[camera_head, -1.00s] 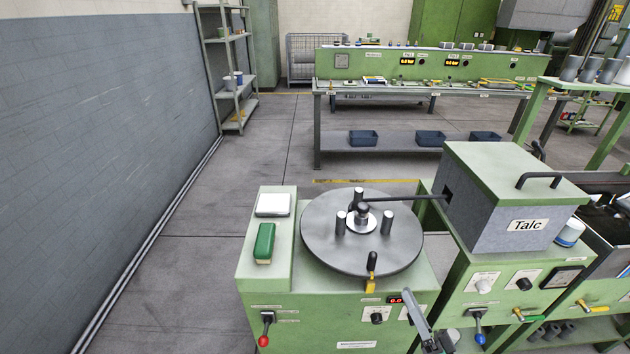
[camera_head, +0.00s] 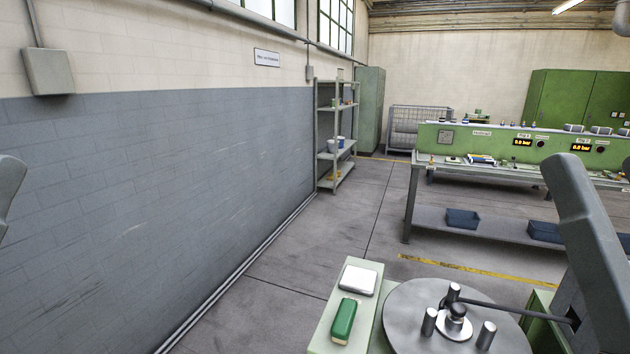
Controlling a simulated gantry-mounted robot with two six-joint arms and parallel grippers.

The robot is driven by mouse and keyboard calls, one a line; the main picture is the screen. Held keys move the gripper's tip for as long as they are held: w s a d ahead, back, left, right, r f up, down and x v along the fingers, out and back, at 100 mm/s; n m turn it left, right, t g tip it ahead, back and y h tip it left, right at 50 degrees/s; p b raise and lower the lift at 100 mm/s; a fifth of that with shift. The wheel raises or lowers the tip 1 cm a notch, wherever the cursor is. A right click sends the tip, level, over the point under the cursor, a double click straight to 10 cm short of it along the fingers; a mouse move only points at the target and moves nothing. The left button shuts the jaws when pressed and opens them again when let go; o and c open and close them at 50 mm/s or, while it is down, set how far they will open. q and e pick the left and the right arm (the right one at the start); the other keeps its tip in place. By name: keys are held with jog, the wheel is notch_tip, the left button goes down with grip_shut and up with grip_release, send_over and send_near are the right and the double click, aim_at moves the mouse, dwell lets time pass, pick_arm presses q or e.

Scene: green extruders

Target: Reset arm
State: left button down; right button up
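No gripper of mine shows in the head view now. A grey link of my own arm rises at the right, in front of the machine, and another grey piece of mine shows at the left edge. The green machine with the round metal turntable (camera_head: 408,322) stands at the bottom right. Several metal posts stand on the disc, and a dark rod runs right from its middle. A green block (camera_head: 344,318) and a white square item (camera_head: 357,279) lie on the machine's green top left of the disc.
A blue-grey wall (camera_head: 150,200) runs along the left. A shelf rack (camera_head: 335,135) stands against it farther back. A green bench with gauges (camera_head: 480,150) stands at the back right, with blue bins (camera_head: 462,219) below. The floor (camera_head: 350,228) between is clear.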

notch_tip(320, 180, up, 38)
jog(key=p, duration=3.8)
